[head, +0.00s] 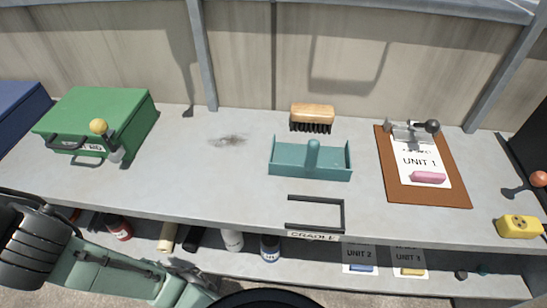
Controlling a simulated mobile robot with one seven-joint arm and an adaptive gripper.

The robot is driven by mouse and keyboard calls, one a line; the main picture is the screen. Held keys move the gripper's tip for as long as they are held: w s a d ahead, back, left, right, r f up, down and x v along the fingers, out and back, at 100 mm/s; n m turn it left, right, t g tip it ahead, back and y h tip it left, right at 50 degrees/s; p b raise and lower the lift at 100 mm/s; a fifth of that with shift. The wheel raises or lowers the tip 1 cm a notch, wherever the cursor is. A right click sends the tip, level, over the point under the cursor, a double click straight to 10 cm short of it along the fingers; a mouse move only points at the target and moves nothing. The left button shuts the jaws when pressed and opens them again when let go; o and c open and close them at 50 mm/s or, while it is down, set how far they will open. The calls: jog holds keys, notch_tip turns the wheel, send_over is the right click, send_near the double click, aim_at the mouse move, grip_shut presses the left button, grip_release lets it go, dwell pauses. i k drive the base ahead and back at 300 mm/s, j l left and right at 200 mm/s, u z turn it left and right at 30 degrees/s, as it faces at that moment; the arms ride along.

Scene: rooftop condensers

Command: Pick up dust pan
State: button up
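The dust pan (290,167) is a teal, shallow pan with a raised rim and an upright, rounded handle. It sits on the grey shelf top (225,185), near the middle. A wooden brush (312,114) with dark bristles stands just behind it, bristles down. A dark bracket (342,214) with a label reading "CRADLE" lies in front of the pan at the shelf's front edge. Part of my arm shows at the lower left, well away from the pan. My gripper is not in view.
A green case (110,110) with a yellow-knobbed latch stands at left, beside a blue case (18,112). A clipboard (450,192) with a "UNIT 1" sheet lies at right. A yellow block (519,227) sits front right. A dark dust smudge (230,141) lies left of the pan. Bottles stand below.

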aim_at(313, 161)
jog(key=k+l+u, duration=0.1)
jog(key=l+u, duration=0.25)
jog(key=k+l+u, duration=0.1)
jog(key=u, duration=0.3)
jog(key=k+l+u, duration=0.15)
jog(key=u, duration=0.2)
jog(key=k+l+u, duration=0.25)
jog(key=k+l, duration=0.6)
jog(key=k, duration=0.05)
